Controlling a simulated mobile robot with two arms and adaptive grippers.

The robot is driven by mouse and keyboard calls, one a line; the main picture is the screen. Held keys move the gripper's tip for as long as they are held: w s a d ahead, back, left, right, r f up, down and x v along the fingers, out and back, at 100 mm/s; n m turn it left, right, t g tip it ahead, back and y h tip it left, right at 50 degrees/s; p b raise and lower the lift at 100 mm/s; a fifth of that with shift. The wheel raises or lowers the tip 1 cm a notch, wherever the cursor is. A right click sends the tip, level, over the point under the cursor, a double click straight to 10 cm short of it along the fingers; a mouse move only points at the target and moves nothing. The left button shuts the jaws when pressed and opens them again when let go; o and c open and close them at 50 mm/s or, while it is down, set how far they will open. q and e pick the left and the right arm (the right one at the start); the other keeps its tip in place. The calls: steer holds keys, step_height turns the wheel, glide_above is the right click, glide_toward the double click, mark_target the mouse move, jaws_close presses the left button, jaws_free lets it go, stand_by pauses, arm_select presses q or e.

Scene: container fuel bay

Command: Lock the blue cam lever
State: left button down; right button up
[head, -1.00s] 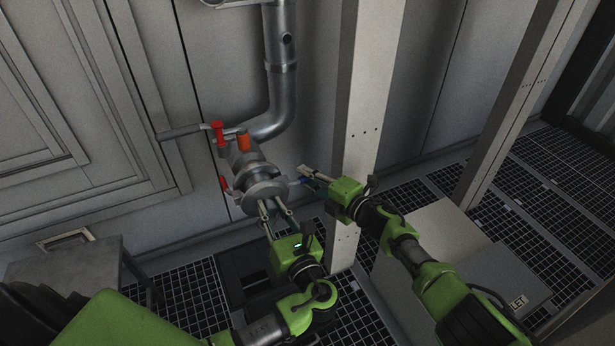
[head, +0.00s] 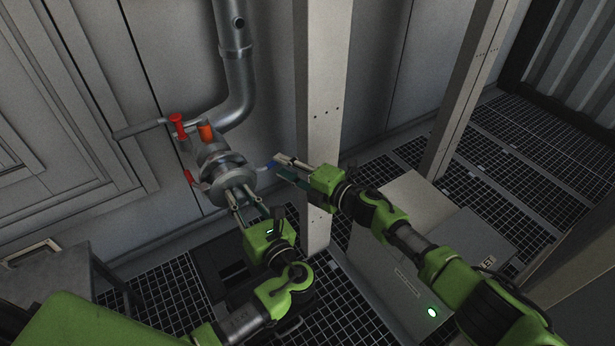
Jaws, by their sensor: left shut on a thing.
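The blue cam lever (head: 266,165) sticks out from the right side of the grey metal coupling (head: 222,172) on the pipe end. It is small, and its exact angle is hard to read. My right gripper (head: 277,165) is at the lever's outer end, its fingers apart with the tip of the lever at or between them. I cannot tell whether they touch it. My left gripper (head: 240,196) is shut on the front of the coupling from below, and its fingers hide part of the coupling face. A red lever (head: 188,177) sits on the coupling's left side.
A red valve handle (head: 178,126) and an orange part (head: 206,131) sit above the coupling. A pale post (head: 322,110) stands close behind my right gripper. A grey box (head: 430,235) stands at right, a grey table (head: 65,285) at lower left.

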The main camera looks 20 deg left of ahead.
steer(key=v, duration=0.7)
steer(key=shift+s+d+r, duration=0.2)
steer(key=shift+d, duration=0.1)
